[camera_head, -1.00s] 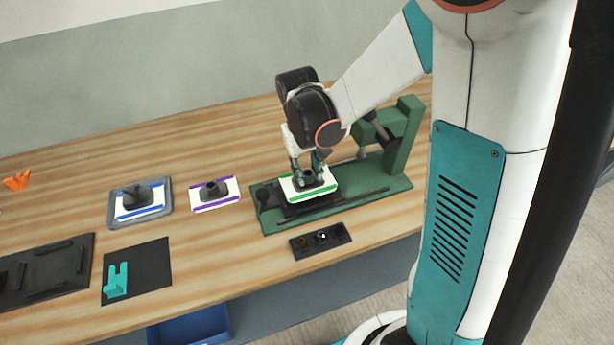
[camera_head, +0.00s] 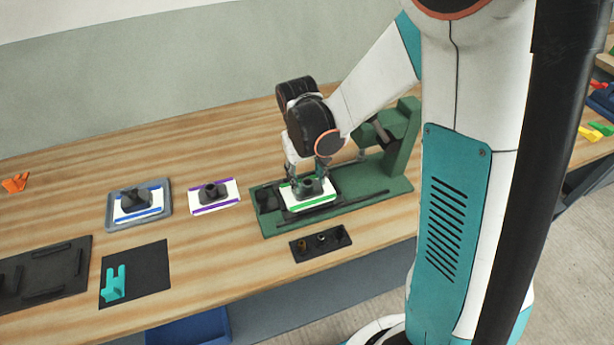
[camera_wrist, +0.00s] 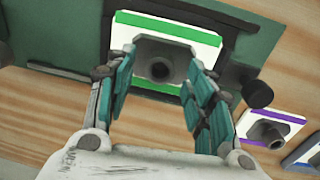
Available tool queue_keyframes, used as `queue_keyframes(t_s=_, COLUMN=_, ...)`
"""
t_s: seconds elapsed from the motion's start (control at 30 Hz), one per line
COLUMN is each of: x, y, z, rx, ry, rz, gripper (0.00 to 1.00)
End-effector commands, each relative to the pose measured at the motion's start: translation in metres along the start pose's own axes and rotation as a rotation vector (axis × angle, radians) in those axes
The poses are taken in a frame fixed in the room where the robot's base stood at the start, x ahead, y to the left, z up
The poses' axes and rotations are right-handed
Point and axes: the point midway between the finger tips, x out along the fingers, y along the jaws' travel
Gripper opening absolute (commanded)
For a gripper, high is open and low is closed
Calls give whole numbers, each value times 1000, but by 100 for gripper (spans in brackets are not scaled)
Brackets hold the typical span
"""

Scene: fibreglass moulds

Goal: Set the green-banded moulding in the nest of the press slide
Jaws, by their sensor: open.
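The green-banded moulding (camera_head: 307,203) is a white plate with green edge strips and a dark raised block with a round hole. It lies on the slide of the green press (camera_head: 370,189), at the left part of its base; I cannot tell whether it is fully seated in the nest, which it mostly covers. In the wrist view the moulding (camera_wrist: 165,52) lies just beyond my fingertips. My gripper (camera_head: 308,180) is just above the moulding. Its teal fingers also show in the wrist view (camera_wrist: 158,75), spread apart on either side of the dark block, not closed on it.
A purple-banded moulding (camera_head: 214,196) lies on the table left of the press. A blue-banded moulding (camera_head: 136,204) sits in a grey-blue tray (camera_head: 110,217). A dark strip with small fittings (camera_head: 321,243) lies in front of the press.

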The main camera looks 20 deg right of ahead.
Motion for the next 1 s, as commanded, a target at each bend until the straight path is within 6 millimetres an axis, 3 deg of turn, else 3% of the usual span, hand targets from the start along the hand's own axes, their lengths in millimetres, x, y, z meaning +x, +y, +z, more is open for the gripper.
queue_keyframes(t_s=0.5, x=-97, y=0, z=0, rx=0, ry=0, rz=0, gripper=49)
queue_keyframes(t_s=0.8, x=-120, y=1, z=4, rx=0, ry=15, rz=-3, gripper=49)
queue_keyframes(t_s=1.0, x=-151, y=6, z=29, rx=1, ry=112, rz=-19, gripper=49)
